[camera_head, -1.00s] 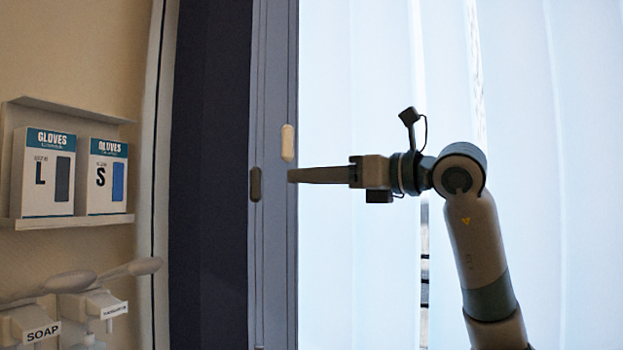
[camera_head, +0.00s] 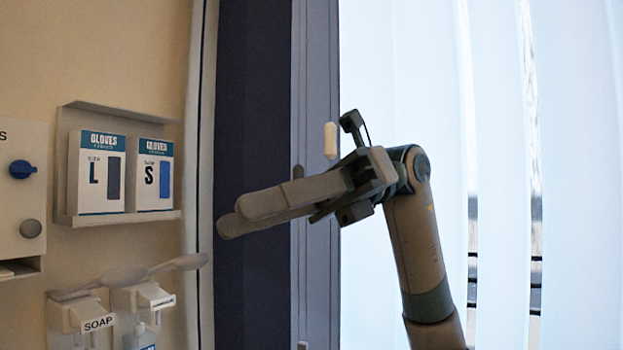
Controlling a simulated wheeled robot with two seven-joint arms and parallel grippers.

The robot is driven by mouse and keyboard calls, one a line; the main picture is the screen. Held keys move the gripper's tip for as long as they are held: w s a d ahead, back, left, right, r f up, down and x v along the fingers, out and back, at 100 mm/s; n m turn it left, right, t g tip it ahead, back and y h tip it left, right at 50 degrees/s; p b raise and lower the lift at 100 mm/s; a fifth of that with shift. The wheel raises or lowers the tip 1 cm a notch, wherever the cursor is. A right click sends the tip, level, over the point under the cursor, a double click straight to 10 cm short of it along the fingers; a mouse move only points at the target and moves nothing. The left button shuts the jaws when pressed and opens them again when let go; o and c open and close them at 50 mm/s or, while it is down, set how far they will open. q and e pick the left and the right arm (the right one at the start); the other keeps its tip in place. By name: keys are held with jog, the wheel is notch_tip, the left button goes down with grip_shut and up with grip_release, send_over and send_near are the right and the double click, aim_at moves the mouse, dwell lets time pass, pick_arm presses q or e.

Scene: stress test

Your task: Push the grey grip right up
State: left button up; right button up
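The grey grip (camera_head: 298,172) is a small upright oval on the grey frame strip. Its top shows just above my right gripper's fingers, and its lower part is hidden behind them. A cream grip (camera_head: 330,140) sits to the right of it and higher, just left of my gripper's wrist. My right gripper (camera_head: 228,216) reaches in from the right, its two fingers pointing left and slightly down across the frame. The fingers overlap in this view, so their gap is unclear. I cannot tell whether they touch the grey grip. My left gripper is out of view.
Glove boxes (camera_head: 98,172) stand on a wall shelf (camera_head: 120,217) to the left. Below are lever dispensers, one labelled SOAP (camera_head: 98,323). A white panel with a blue knob (camera_head: 22,169) is at the far left. Pale blinds (camera_head: 420,80) hang on the right.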

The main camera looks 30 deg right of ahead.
jog(key=s+d+r+n+g+h, duration=0.2)
jog(key=s+n+g+h, duration=0.25)
jog(key=s+g, duration=0.2)
jog(key=s+d+r+n+g+h, duration=0.1)
jog(key=s+r+n+g+h, duration=0.1)
jog(key=s+n+g+h, duration=0.4)
jog(key=w+d+r+n+g+h+p, duration=0.1)
jog(key=w+d+r+n+h, duration=0.15)
jog(key=d+n+h, duration=0.35)
jog(key=w+d+r+n+g+h+p, duration=0.1)
jog(key=w+d+n+h, duration=0.2)
jog(key=d+n+h, duration=0.45)
jog(key=w+a+n+t+h, duration=0.3)
jog(key=w+n+t+h, duration=0.8)
jog(key=w, duration=0.4)
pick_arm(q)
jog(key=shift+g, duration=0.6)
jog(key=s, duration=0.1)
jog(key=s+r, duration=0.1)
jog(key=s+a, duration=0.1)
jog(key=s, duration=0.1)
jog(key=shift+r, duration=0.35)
pick_arm(e)
jog(key=w+a+f+n+t+y, duration=0.2)
jog(key=w+a+n+t, duration=0.6)
jog(key=w+t, duration=0.4)
jog(key=shift+w+a+f+y, duration=0.2)
jog(key=shift+w+f+y, duration=0.25)
jog(key=shift+f, duration=0.15)
